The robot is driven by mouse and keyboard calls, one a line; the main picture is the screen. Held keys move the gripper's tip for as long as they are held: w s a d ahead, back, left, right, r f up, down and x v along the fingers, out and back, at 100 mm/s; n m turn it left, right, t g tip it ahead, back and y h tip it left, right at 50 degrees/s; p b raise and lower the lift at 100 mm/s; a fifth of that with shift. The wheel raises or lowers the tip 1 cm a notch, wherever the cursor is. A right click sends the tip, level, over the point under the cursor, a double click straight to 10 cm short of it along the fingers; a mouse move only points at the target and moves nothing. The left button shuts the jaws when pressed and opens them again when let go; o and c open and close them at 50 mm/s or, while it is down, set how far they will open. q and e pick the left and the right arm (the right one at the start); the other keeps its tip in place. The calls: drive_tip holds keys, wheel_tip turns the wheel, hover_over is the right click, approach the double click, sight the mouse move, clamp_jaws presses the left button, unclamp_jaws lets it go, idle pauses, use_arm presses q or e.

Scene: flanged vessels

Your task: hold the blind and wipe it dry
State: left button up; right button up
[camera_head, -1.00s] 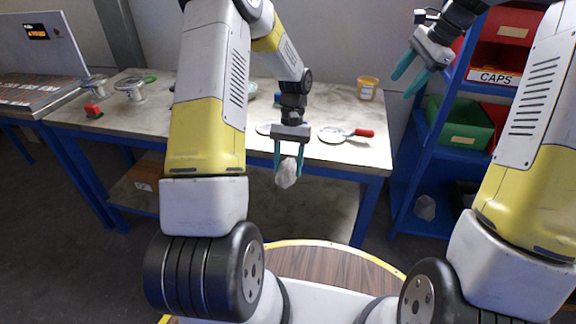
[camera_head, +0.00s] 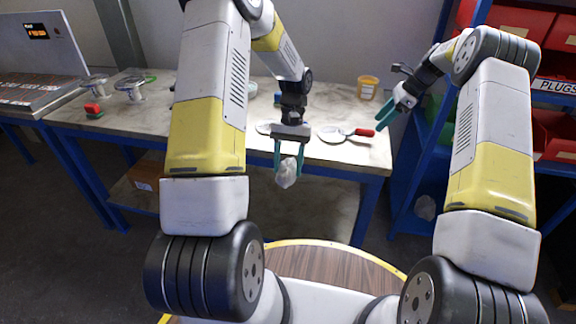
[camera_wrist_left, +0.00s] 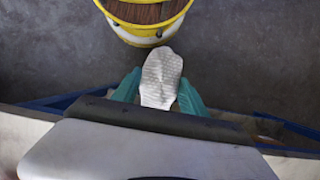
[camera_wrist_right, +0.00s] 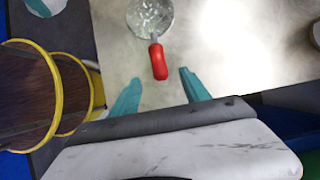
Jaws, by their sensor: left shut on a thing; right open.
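The blind (camera_head: 333,134) is a round grey plate with a red handle (camera_head: 364,132), lying flat near the table's right end. In the right wrist view its disc (camera_wrist_right: 150,16) is speckled with drops and its red handle (camera_wrist_right: 158,62) points toward my gripper. My right gripper (camera_head: 387,117) is open and empty, just right of the handle; in its wrist view the fingers stand either side of the handle's line, apart from it. My left gripper (camera_head: 288,162) is shut on a whitish crumpled cloth (camera_head: 287,175), held in front of the table edge. The cloth also shows in the left wrist view (camera_wrist_left: 161,78).
An orange-yellow tub (camera_head: 368,87) stands at the table's back right. Another pale disc (camera_head: 263,128) is partly hidden behind my left arm. Flanged vessels (camera_head: 131,88) and a red object (camera_head: 93,109) are at the left. A blue shelf (camera_head: 405,190) with bins stands right.

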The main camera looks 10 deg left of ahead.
sight(369, 132)
drive_tip(key=shift+x, duration=3.5)
clamp_jaws()
